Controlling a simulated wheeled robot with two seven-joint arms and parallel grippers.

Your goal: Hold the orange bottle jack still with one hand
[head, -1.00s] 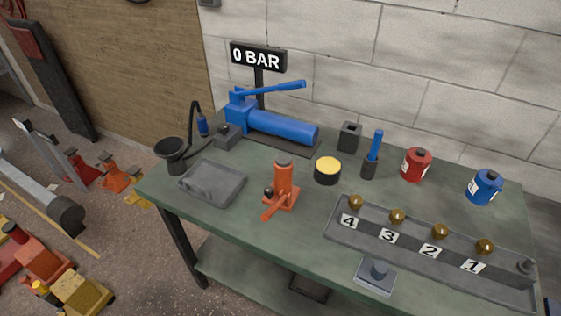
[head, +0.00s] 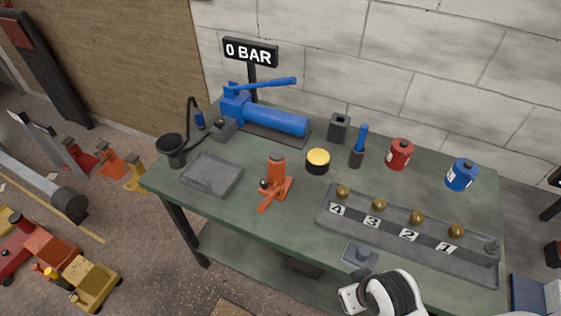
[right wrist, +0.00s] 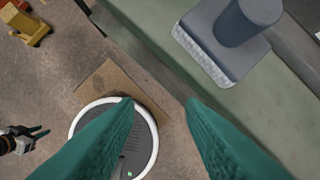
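The orange bottle jack (head: 276,178) stands upright on the green bench, left of the middle in the head view. Nothing touches it. A white and black part of my arm (head: 385,294) shows at the bottom of the head view, in front of the bench. My right gripper (right wrist: 158,101) shows in the right wrist view as two teal fingers set wide apart with nothing between them. It is beside the bench's front edge, over the floor. In the left of that view, a dark gripper with teal fingers (right wrist: 32,138) shows small, its fingers parted; it appears to be my left one.
The green bench (head: 235,220) carries a grey tray (head: 211,174), blue hand pump (head: 270,120), black pot with yellow top (head: 318,161), red can (head: 400,154) and blue can (head: 461,175). A numbered trough (head: 480,263) and grey block (head: 359,255) lie near the front right.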

